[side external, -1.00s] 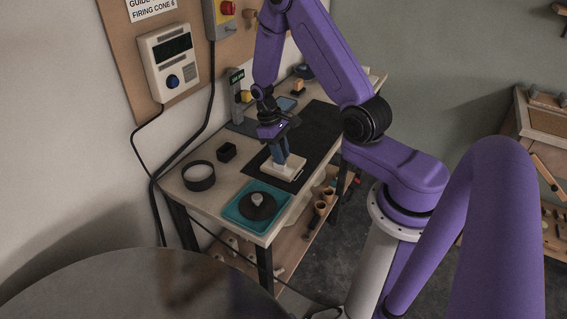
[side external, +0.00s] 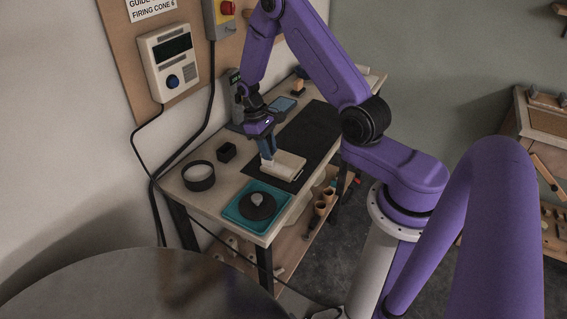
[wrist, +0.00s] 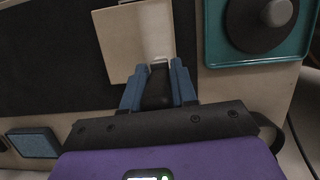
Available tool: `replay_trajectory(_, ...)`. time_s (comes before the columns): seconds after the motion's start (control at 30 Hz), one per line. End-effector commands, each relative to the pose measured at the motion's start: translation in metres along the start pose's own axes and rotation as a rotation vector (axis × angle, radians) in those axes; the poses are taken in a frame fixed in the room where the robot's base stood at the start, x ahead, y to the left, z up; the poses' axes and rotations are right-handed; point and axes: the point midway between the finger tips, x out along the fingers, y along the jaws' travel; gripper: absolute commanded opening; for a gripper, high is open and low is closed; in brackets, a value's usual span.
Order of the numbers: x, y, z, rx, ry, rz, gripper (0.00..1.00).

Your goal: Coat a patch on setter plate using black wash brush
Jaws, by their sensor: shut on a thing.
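The cream setter plate (side external: 288,168) lies on a black mat on the bench; it also shows in the wrist view (wrist: 116,45). My gripper (side external: 267,151) is over the plate's left side in the side view. In the wrist view my gripper (wrist: 157,88) is shut on the black handle of the wash brush (wrist: 157,92). A pale strip, apparently the brush head, reaches from the handle over the plate. I cannot tell whether it touches the plate. No clear dark coat shows on the plate.
A teal tray (side external: 232,214) with a black knobbed disc (side external: 258,207) stands in front of the plate. A black ring-shaped dish (side external: 198,176) and a small black block (side external: 227,151) stand to the left. The black mat (side external: 312,128) is bare behind the plate.

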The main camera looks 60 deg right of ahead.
Motion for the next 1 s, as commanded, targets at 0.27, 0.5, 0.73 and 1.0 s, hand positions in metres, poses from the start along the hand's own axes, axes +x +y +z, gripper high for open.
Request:
replay_trajectory(0.27,0.000,0.000,-0.001,-0.001,0.004,0.001,0.00)
replay_trajectory(0.5,-0.004,0.000,-0.009,-0.001,0.003,0.001,0.00)
replay_trajectory(0.73,-0.005,0.001,-0.012,-0.001,0.001,0.000,0.00)
replay_trajectory(1.0,-0.002,0.000,0.000,0.001,-0.001,-0.001,0.00)
